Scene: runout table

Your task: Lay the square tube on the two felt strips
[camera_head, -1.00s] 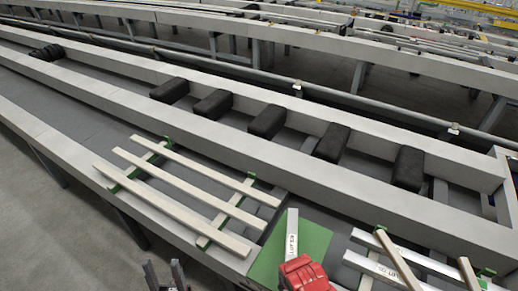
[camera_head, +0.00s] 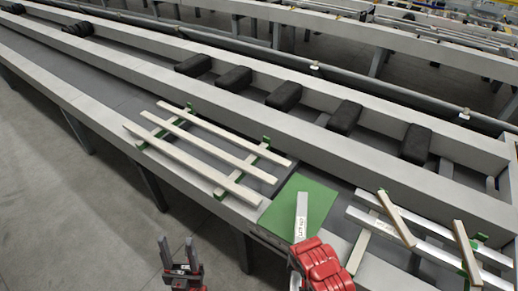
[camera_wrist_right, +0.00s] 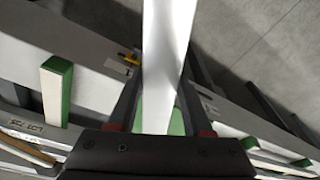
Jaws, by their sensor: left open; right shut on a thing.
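My right gripper (camera_wrist_right: 160,105) is shut on a pale, straight square tube (camera_wrist_right: 160,50), which runs away between its fingers in the right wrist view. In the head view the labelled end of the tube (camera_head: 302,212) sticks out past my red right wrist, over a green mat (camera_head: 322,195); I cannot tell whether it touches the mat. My left gripper (camera_head: 177,246) is open and empty, in front of the table. Green strips, apparently felt, show under three pale bars, one farther left (camera_head: 141,146) and one nearer the mat (camera_head: 220,192).
Several black blocks (camera_head: 285,95) stand in the channel behind. Right of the mat lie silver bars (camera_head: 430,228) with wooden battens (camera_head: 396,218) across them. The long grey table edge (camera_head: 95,122) runs along the front; the floor before it is clear.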

